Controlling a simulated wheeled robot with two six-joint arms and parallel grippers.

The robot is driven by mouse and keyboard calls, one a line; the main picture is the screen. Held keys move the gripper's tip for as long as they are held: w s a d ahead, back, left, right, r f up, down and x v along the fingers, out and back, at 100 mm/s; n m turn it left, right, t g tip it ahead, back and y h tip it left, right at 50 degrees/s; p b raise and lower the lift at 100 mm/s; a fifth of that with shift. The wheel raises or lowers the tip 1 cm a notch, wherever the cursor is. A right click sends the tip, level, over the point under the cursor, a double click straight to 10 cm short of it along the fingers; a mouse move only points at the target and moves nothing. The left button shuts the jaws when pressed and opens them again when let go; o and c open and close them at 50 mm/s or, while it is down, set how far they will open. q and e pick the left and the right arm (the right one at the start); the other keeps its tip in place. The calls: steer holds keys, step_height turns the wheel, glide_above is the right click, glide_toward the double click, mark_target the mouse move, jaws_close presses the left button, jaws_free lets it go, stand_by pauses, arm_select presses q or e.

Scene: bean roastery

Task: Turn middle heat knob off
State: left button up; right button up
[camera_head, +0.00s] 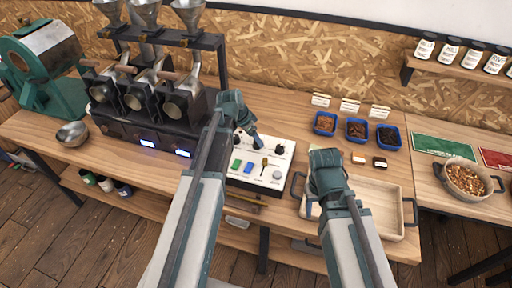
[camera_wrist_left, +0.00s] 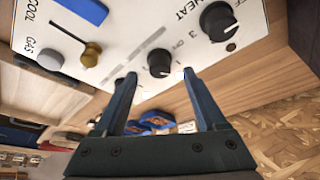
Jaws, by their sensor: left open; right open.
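The white control panel (camera_head: 232,182) stands on the bench. In the left wrist view a black knob (camera_wrist_left: 159,62) sits just beyond my left fingertips, apart from them. A larger-looking black knob (camera_wrist_left: 217,20) is up and to its right, by the HEAT lettering. I cannot tell for certain which one is the middle heat knob. In the head view one black knob (camera_head: 280,150) shows near the panel's right end; my left gripper (camera_head: 255,140) hides others. My left gripper is open and empty over the panel's back part. My right gripper (camera_head: 324,160) is open, over the wooden tray (camera_head: 377,190).
The panel also carries a brass lever (camera_wrist_left: 90,53), a grey GAS knob (camera_wrist_left: 49,59) and a blue switch (camera_wrist_left: 85,10). The black grinders (camera_head: 150,95) stand left of the panel. Blue bean trays (camera_head: 357,128) lie behind my right gripper. Bare bench lies between panel and trays.

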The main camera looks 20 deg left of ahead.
arm_select(q)
steer(key=shift+b+x, duration=0.65)
steer(key=shift+x, duration=0.55)
jaws_close()
